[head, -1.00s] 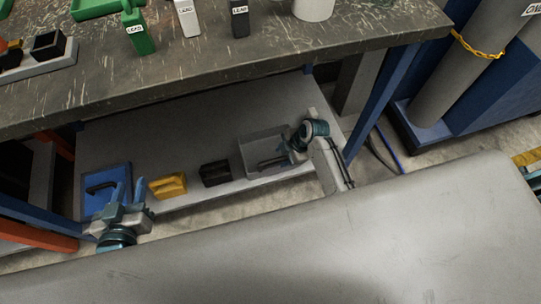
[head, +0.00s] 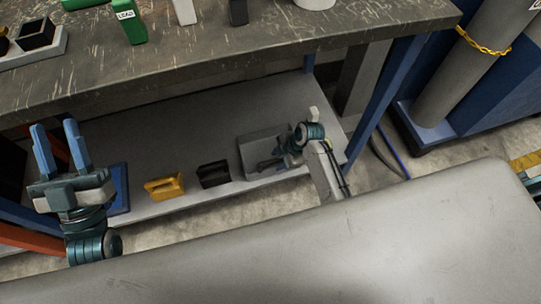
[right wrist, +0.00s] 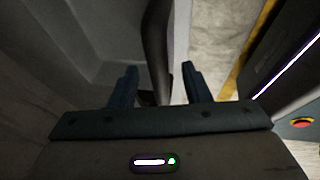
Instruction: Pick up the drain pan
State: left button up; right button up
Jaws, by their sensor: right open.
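The drain pan appears to be the grey open tray (head: 258,142) on the lower shelf, below the workbench. It also shows in the right wrist view (right wrist: 85,40). Its dark handle (right wrist: 156,45) runs between the two fingers of my right gripper (right wrist: 160,85). The fingers are open, one on each side of the handle, with no grip visible. In the head view my right gripper (head: 282,160) is at the tray's near right side and hides part of it. My left gripper (head: 59,147) is open and empty, raised at the far left.
A black item (head: 214,174) and a yellow item (head: 165,187) stand left of the tray on the shelf (head: 180,135). A blue item (head: 120,190) is partly hidden by my left arm. The workbench top (head: 200,62) overhangs the shelf. A blue leg (head: 385,100) stands at right.

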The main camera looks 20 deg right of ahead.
jog(key=shift+f, duration=0.3)
dwell(0.8)
grip_shut()
dwell(1.2)
